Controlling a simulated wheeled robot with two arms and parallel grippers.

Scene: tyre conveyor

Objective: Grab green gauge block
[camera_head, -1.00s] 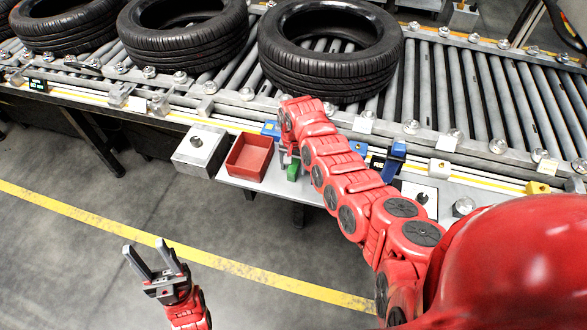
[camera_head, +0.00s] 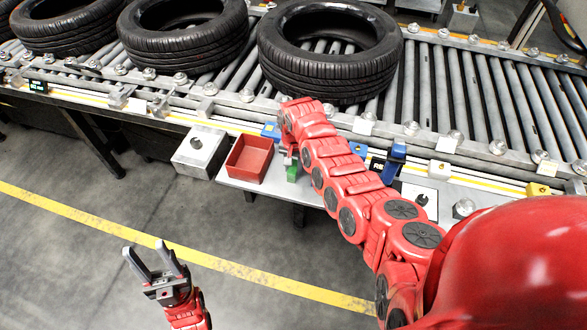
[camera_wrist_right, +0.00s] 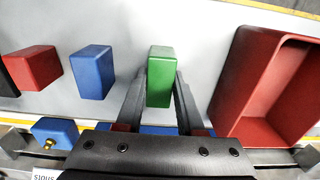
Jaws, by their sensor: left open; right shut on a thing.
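The green gauge block (camera_wrist_right: 160,78) stands between the two fingers of my right gripper (camera_wrist_right: 160,90) in the right wrist view. The fingers are shut on its sides. In the head view the green block (camera_head: 292,173) shows below my right wrist, at the shelf beside the red tray. The right gripper (camera_head: 287,160) is mostly hidden by its own arm there. My left gripper (camera_head: 160,262) is open and empty over the floor at the lower left.
The red tray (camera_head: 232,172) stands just left of the green block. The roller conveyor with tyres (camera_head: 330,65) runs behind. A grey box (camera_head: 186,158) stands left of the tray.

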